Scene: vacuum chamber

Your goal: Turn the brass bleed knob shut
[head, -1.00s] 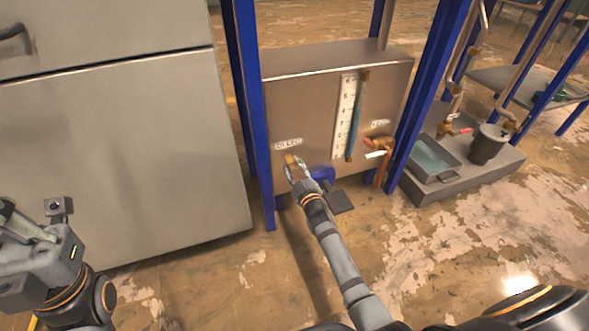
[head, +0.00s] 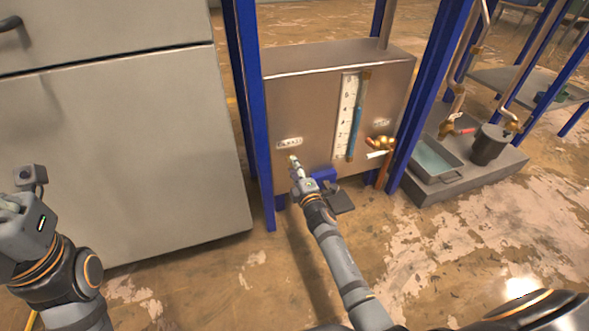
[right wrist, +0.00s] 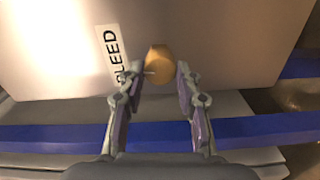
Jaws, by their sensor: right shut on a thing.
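The brass bleed knob (right wrist: 158,59) sticks out of the tank's front beside the BLEED label (right wrist: 112,55). In the head view the knob (head: 292,158) is small, just below its label (head: 289,143). My right gripper (right wrist: 160,72) is shut on the knob, one finger on each side of it. The gripper also shows in the head view (head: 295,167), where it hides part of the knob. My left gripper (head: 12,212) is at the left edge, away from the tank and partly cut off; its jaw opening cannot be told.
The steel tank (head: 310,90) stands between blue posts (head: 250,110), with a level gauge (head: 348,115) and a brass valve (head: 380,143) to the right. A grey cabinet (head: 120,150) stands left. A water tray (head: 436,160) and dark bucket (head: 488,146) stand on a low plinth.

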